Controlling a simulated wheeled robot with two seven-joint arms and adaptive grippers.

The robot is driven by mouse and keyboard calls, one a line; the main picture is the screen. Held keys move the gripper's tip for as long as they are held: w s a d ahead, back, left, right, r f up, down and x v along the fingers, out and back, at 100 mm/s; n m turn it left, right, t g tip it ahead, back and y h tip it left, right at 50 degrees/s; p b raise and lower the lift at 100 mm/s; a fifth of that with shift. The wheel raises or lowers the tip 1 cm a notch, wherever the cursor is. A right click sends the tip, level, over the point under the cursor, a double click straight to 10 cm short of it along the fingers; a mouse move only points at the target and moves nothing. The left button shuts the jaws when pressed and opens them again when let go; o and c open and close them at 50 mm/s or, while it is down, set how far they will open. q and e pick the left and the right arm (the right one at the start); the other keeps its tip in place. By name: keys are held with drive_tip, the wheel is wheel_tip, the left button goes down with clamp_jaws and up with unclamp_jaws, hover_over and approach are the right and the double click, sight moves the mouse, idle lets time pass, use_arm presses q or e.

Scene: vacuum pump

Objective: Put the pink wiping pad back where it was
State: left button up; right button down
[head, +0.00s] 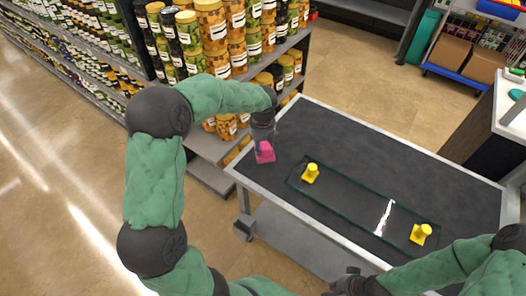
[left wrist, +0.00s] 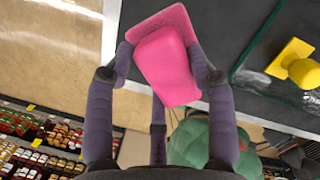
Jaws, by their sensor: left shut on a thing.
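The pink wiping pad (head: 265,152) is at the left end of the dark-topped cart (head: 345,145). My left gripper (head: 264,141) points down and is shut on it. In the left wrist view the pad (left wrist: 166,62) has a flat plate with a thicker block, and the fingers (left wrist: 165,70) grip the block from both sides. I cannot tell whether the pad touches the cart top or is just above it. My right gripper (head: 343,284) is low in the head view, by the cart's front edge; its fingers are too small and dark to read.
A clear glass panel (head: 345,196) with two yellow knobs, one left (head: 310,173) and one right (head: 420,234), lies on the cart. Shelves of jars (head: 225,40) stand behind the cart's left end. The cart top's far side is clear. A counter (head: 510,110) stands at right.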

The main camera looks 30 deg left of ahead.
sight(264, 144)
use_arm(q)
drive_tip(key=shift+w+a+f, duration=0.15)
drive_tip(key=shift+w+f, duration=0.4)
drive_tip(key=shift+f, duration=0.15)
wheel_tip(264, 144, down, 3)
drive_tip(key=shift+w+f+b, duration=0.15)
drive_tip(key=shift+b, duration=1.05)
drive_tip(key=shift+f, duration=0.1)
drive_tip(key=o, duration=1)
drive_tip(key=r+p, duration=0.1)
drive_tip(key=r, duration=0.3)
drive_tip(key=s+r+p, duration=0.1)
drive_tip(key=r, duration=0.3)
drive_tip(key=d+r+p, duration=0.1)
drive_tip(key=r+p, duration=0.1)
drive_tip(key=r, duration=0.2)
drive_tip(key=shift+s+r, duration=0.1)
drive_tip(key=shift+s, duration=0.15)
